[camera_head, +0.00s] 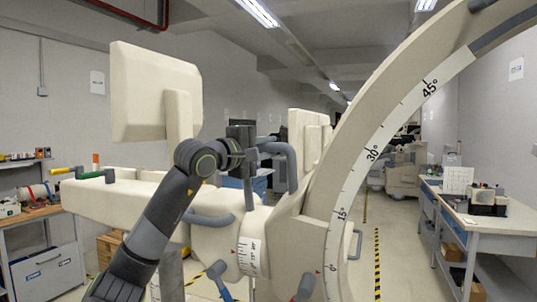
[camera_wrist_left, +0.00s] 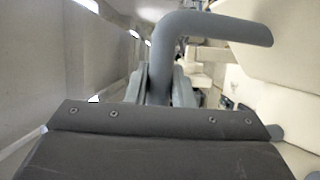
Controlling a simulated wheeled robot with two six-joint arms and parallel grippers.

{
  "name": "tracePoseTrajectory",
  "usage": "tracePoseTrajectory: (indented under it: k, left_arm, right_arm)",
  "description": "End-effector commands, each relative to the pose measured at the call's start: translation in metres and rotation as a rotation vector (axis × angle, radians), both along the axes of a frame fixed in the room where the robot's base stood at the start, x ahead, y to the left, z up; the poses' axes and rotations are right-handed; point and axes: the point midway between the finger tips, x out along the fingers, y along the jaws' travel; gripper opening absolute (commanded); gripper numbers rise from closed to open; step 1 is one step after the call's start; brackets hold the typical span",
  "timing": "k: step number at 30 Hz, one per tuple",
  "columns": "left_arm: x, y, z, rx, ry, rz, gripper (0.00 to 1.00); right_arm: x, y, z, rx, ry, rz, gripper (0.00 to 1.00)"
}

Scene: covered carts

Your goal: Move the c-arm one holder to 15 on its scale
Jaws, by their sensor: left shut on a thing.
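The c-arm is a large cream arc (camera_head: 365,125) with a white degree scale (camera_head: 352,185) marked 15°, 30° and 45°. A small red pointer shows near the low end of this scale, close to 0. A cream holder body carries a grey bent handle (camera_head: 291,160), which also shows in the left wrist view (camera_wrist_left: 215,26). My left gripper (camera_head: 258,148) is shut on this grey handle. In the left wrist view its fingers (camera_wrist_left: 160,85) meet the handle's lower leg, and the grip itself is partly hidden. My right gripper is not in view.
A second, smaller scale (camera_head: 249,255) with a red mark is on the cream barrel. A cream panel (camera_head: 152,92) stands at left above a long cream beam (camera_head: 125,196). A workbench (camera_head: 490,222) stands at right. Open floor (camera_head: 392,262) lies between the arc and the bench.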

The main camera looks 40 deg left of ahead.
Motion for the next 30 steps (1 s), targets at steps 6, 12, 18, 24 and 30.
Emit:
tracePoseTrajectory:
  k: [6, 12, 18, 24, 30]
  left_arm:
    - [-0.0001, -0.0029, -0.01, 0.0, 0.017, -0.008, 0.0]
    - [0.0002, -0.0031, -0.0107, 0.0, 0.02, -0.009, 0.0]
    - [-0.0002, -0.0026, -0.0085, 0.001, 0.014, -0.007, 0.43]
    - [-0.0005, -0.0022, -0.0067, 0.001, 0.01, -0.006, 0.43]
    - [-0.0043, -0.001, -0.0068, 0.002, 0.008, -0.004, 0.43]
  right_arm:
    - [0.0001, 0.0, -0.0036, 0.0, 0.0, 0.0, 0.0]
    - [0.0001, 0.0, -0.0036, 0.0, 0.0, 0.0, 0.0]
    - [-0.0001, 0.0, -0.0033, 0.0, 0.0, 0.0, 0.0]
    - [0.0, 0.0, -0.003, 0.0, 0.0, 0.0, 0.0]
    - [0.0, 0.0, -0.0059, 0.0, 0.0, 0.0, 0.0]
